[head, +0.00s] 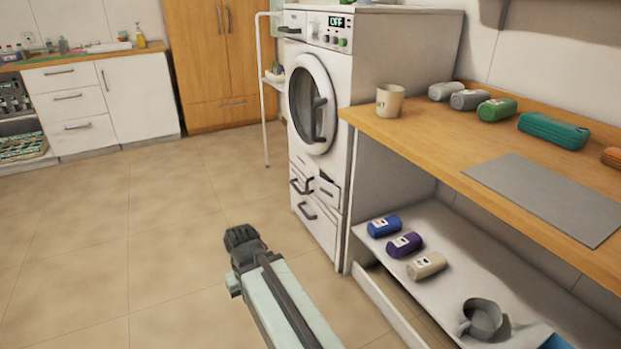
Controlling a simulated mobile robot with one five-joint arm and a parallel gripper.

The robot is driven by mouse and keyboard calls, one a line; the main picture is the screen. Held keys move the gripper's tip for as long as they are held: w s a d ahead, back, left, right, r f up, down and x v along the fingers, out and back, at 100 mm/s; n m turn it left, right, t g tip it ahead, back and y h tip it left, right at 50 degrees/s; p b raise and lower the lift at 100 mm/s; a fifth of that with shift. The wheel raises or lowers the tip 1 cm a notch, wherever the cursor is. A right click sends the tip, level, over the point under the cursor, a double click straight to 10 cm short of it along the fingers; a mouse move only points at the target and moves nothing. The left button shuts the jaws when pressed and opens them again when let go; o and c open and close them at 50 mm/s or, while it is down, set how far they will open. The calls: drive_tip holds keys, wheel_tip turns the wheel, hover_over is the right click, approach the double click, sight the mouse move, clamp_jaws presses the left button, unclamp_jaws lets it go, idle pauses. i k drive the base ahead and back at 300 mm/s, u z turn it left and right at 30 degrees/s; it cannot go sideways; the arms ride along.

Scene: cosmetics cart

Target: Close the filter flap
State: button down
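A white washing machine (375,70) stands at the middle back, with its round door (313,103) shut. Low on its front is a small white flap (328,193) at the right, which seems to stand tilted out, with a dark gap above it. It is too small to tell how far it is open. My gripper (240,236) is over the floor, to the left of and nearer than the machine's base, apart from the flap. Its dark fingers look bunched together, but I cannot tell whether they are open or shut. I see nothing held in it.
A wooden counter (430,136) with a mug (390,100) and several rolled items is at the right. The tiled floor (130,240) at the left is clear.

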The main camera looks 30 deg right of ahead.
sight(325, 190)
drive_tip(key=z, duration=0.2)
drive_tip(key=i, duration=1.1)
drive_tip(key=u, duration=0.45)
drive_tip(key=i, duration=0.65)
drive_tip(key=u, duration=0.6)
drive_tip(key=k, duration=0.85)
drive_tip(key=u, duration=0.2)
drive_tip(key=i, duration=0.85)
drive_tip(key=z, duration=0.45)
